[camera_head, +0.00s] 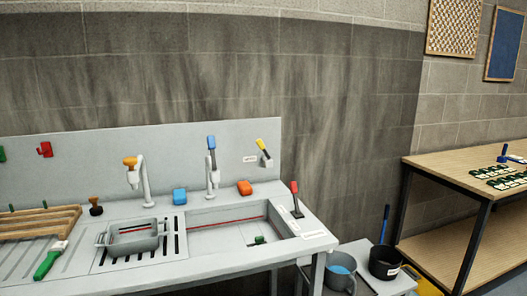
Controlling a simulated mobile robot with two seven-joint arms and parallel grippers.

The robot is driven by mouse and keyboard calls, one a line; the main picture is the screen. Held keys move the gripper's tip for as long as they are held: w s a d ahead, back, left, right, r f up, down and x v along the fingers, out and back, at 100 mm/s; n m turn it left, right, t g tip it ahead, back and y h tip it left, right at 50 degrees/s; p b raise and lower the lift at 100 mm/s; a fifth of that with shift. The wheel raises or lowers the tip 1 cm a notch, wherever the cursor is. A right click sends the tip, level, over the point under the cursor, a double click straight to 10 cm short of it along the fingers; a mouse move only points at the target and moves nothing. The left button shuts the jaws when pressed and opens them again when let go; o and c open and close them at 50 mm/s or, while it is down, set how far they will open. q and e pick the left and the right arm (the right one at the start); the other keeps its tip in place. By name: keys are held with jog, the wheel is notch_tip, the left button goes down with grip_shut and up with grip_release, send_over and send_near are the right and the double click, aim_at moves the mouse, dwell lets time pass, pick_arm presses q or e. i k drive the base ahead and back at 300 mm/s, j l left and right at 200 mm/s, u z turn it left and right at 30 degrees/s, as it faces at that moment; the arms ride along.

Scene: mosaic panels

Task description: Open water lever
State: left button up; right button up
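The grey sink unit (210,232) stands against the dark wall, and I cannot read its labels. A lever with a red top and black stem (295,198) rises at the right edge of the basin. A yellow-tipped dark handle (264,153) sits on the backsplash beside a small label. A white tap with an upright blue and dark handle (212,160) stands behind the basin. Another white tap with an orange top (133,170) stands to its left. I cannot tell which one is the water lever. Neither of my grippers shows.
A grey tray (134,238), a green-handled brush (49,260) and a wooden rack (38,222) lie on the left counter. Buckets (384,262) stand at right, before a wooden table (450,165).

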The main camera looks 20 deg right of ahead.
aim_at(259, 143)
jog(key=i+l+z, duration=0.25)
jog(key=i+l, duration=0.15)
jog(key=l, duration=0.35)
jog(key=i+l+z, duration=0.2)
jog(key=i+l, duration=0.25)
jog(key=l, duration=0.2)
jog(key=i+l+z, duration=0.25)
jog(key=i+l, duration=0.2)
jog(key=l, duration=0.15)
